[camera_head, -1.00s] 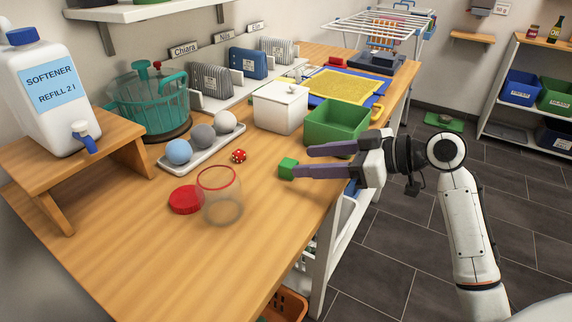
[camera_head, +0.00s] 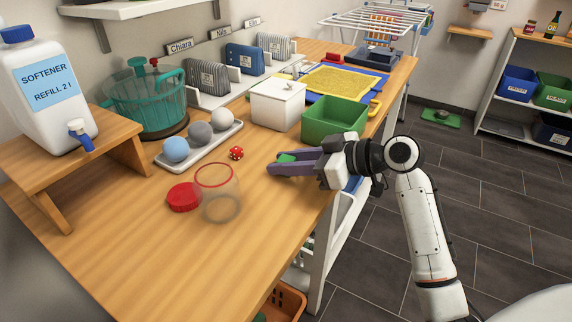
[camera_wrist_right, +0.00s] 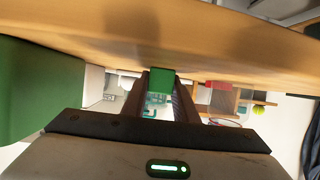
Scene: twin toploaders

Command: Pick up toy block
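The toy block is a small green cube (camera_head: 286,158) on the wooden table, near its right edge, in the head view. My right gripper (camera_head: 278,162) reaches in from the right with its purple-grey fingers on either side of the block. In the right wrist view the block (camera_wrist_right: 162,81) fills the gap between the fingertips, and the fingers look shut on it. The block's lower part is hidden by the near finger, and I cannot tell any gap between it and the table. My left gripper is not in view.
A green bin (camera_head: 335,118) stands just behind my right gripper. A red die (camera_head: 236,153), a clear jar (camera_head: 217,193) and a red lid (camera_head: 183,196) lie to the left. The front of the table is clear.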

